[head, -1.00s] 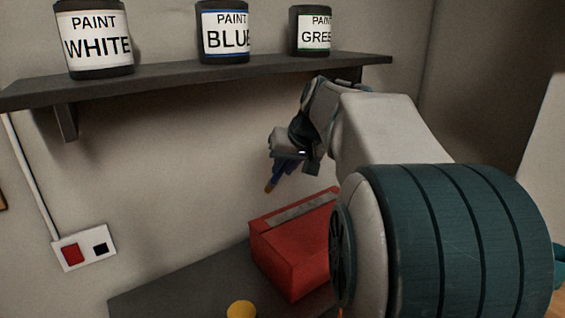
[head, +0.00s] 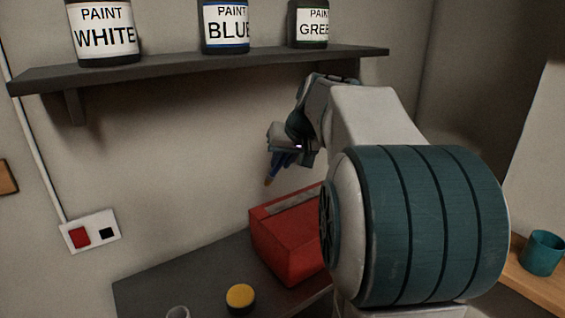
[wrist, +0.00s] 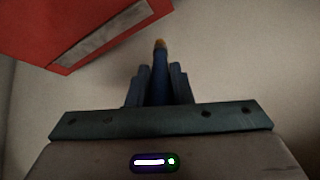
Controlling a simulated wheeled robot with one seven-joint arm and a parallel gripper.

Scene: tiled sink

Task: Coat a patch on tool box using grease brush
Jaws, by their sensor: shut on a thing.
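The red tool box (head: 289,246) with a grey strip along its top stands on the dark bench against the wall. It also shows at the upper left of the wrist view (wrist: 40,22). My gripper (head: 285,157) is above the tool box, near the wall, and is shut on the grease brush (head: 271,176). The brush has a blue handle and an orange-brown tip, and it points down and left, apart from the box. In the wrist view the brush (wrist: 160,68) sits between the two fingers, tip outward. My arm hides the box's right end.
A shelf (head: 210,68) with white, blue and green paint cans hangs above my gripper. On the dark bench (head: 180,278) stand a yellow-topped jar (head: 240,297) and a partly seen pale cup (head: 178,312). A teal mug (head: 542,252) stands at the right.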

